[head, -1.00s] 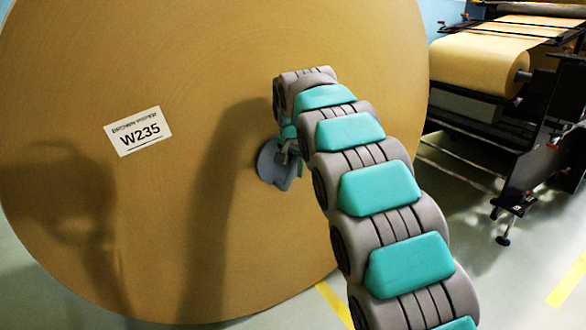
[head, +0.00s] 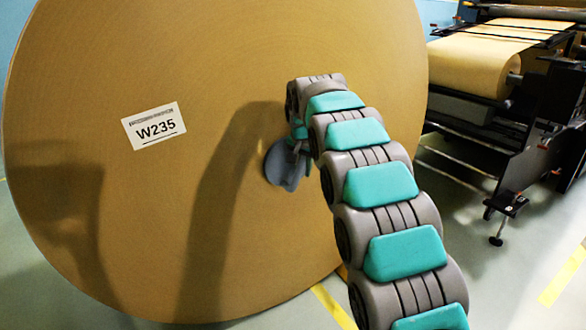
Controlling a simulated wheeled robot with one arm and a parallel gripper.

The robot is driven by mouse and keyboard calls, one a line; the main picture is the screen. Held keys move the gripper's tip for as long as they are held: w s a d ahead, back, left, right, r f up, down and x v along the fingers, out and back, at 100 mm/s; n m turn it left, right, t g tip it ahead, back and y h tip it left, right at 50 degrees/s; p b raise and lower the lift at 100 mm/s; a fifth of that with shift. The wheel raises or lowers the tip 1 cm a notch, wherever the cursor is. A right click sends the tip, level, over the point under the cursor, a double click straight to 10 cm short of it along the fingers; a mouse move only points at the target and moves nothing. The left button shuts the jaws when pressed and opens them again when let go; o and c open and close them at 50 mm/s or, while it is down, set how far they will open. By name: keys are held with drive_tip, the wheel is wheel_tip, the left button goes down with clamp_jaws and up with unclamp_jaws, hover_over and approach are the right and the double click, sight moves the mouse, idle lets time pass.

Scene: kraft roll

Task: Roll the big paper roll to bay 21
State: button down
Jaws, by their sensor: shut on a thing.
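The big paper roll (head: 220,70) stands on its rim and fills the left and middle of the head view, its flat brown end facing me. A white label (head: 154,126) reading W235 is on that end, slightly tilted. My gripper (head: 287,165) is at the roll's end face, right of the label, near the middle of the face. It is shut on a grey-blue piece at the roll's core; my arm hides part of it. No bay number shows.
A dark machine (head: 500,110) with a smaller brown roll (head: 475,65) stands at the right. Yellow floor lines (head: 333,306) run by the roll's foot and at the far right (head: 563,272). Grey floor between roll and machine is clear.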

drive_tip(key=w+d+p, duration=0.3)
drive_tip(key=w+d, duration=0.2)
drive_tip(key=d, duration=0.4)
drive_tip(key=shift+w+d, duration=0.3)
drive_tip(key=shift+d, duration=0.1)
drive_tip(key=c, duration=1.1)
unclamp_jaws()
drive_tip(key=shift+a+r, duration=0.15)
drive_tip(key=shift+a, duration=0.2)
drive_tip(key=shift+o, duration=0.5)
drive_tip(key=shift+a+r, duration=0.1)
drive_tip(key=shift+a, duration=0.45)
drive_tip(key=p+v, duration=0.3)
drive_tip(key=v, duration=1.3)
drive_tip(key=shift+s+a+r, duration=0.2)
drive_tip(key=shift+s+a, duration=0.25)
drive_tip(key=shift+s, duration=0.05)
